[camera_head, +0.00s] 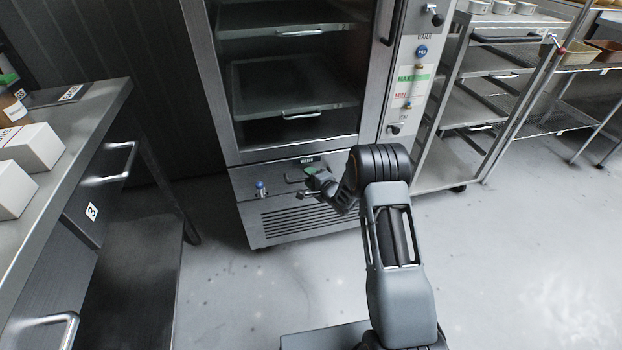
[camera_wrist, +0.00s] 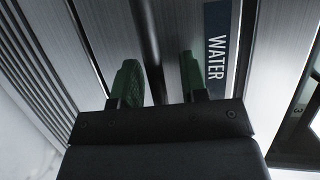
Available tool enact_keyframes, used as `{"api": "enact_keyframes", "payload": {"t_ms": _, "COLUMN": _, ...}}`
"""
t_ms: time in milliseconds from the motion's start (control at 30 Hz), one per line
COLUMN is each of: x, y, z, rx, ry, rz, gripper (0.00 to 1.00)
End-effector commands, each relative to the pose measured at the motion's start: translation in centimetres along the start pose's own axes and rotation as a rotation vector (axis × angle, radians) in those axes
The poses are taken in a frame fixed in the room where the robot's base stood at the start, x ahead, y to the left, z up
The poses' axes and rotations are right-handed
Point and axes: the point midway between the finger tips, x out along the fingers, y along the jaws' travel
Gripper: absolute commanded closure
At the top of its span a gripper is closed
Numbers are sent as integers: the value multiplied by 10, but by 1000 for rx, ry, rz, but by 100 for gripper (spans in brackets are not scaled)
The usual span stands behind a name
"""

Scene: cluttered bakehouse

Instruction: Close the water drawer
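The water drawer (camera_head: 270,177) is a steel front low on the oven cabinet, under the glass door, with a dark "WATER" label (camera_head: 307,159). The label also shows large in the wrist view (camera_wrist: 216,50), right of my fingers. I cannot tell whether the fingers touch the front. My arm hides the drawer's right part, and how far it stands out is unclear.
A blue-topped knob (camera_head: 260,187) sits left on the lower panel, above a vent grille (camera_head: 305,217). A steel counter (camera_head: 60,170) with white boxes (camera_head: 32,147) stands left. A wheeled rack (camera_head: 470,110) stands right. The floor (camera_head: 500,250) at right is clear.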

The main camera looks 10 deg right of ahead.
Motion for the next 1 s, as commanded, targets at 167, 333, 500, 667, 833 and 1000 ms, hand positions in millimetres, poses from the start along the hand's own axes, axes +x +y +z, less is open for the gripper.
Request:
{"api": "enact_keyframes", "payload": {"t_ms": 167, "x": 0, "y": 0, "z": 0, "rx": 0, "ry": -1, "rz": 1, "gripper": 60}}
{"api": "enact_keyframes", "payload": {"t_ms": 333, "x": -10, "y": -1, "z": 0, "rx": 0, "ry": 0, "rz": 1, "gripper": 60}}
{"api": "enact_keyframes", "payload": {"t_ms": 500, "x": -40, "y": -2, "z": -1, "rx": 2, "ry": 3, "rz": 3, "gripper": 60}}
{"api": "enact_keyframes", "payload": {"t_ms": 667, "x": -74, "y": -2, "z": -1, "rx": 2, "ry": 3, "rz": 2, "gripper": 60}}
{"api": "enact_keyframes", "payload": {"t_ms": 833, "x": -105, "y": -2, "z": -1, "rx": 3, "ry": 3, "rz": 3, "gripper": 60}}
{"api": "enact_keyframes", "payload": {"t_ms": 1000, "x": -126, "y": -1, "z": -1, "rx": 1, "ry": 2, "rz": 1, "gripper": 60}}
